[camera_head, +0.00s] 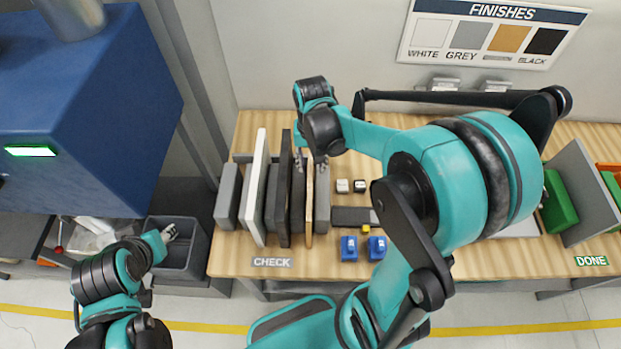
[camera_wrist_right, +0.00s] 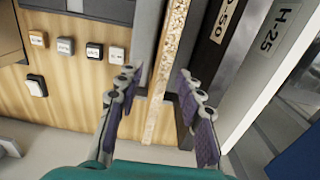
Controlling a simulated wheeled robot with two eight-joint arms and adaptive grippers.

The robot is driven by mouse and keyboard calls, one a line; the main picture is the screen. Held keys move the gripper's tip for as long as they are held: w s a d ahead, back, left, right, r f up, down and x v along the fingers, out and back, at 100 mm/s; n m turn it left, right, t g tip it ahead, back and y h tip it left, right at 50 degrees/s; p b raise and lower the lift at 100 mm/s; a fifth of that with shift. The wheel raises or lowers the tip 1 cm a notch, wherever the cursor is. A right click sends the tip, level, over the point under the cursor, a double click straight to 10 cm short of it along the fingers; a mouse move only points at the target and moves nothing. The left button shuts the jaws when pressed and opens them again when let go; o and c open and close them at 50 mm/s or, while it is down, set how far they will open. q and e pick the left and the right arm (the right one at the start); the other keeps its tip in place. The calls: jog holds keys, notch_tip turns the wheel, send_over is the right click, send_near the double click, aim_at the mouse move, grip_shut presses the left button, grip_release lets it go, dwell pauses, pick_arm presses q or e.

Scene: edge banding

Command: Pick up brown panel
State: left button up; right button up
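The brown panel (camera_head: 309,205) stands on edge in the row of panels on the bench, with a thin tan edge upward. Its speckled edge (camera_wrist_right: 163,85) runs between my right gripper's fingers in the right wrist view. My right gripper (camera_head: 311,165) is above the far part of the panel. In the wrist view the right gripper (camera_wrist_right: 157,78) is open, with a gap on each side of the edge. My left gripper (camera_head: 170,233) is at the lower left above a grey bin, away from the panels; its finger opening is too small to tell.
Small finish cubes (camera_wrist_right: 64,46) and blue blocks (camera_head: 349,248) lie to the right. A grey bin (camera_head: 203,257) is left of the bench; a green block (camera_head: 558,205) is far right.

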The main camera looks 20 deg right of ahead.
jog(key=f, duration=0.5)
jog(key=f+b, duration=0.1)
jog(key=f, duration=0.1)
jog(key=shift+s+a+f, duration=0.2)
jog(key=shift+a+f, duration=0.1)
jog(key=shift+a, duration=0.05)
grip_shut()
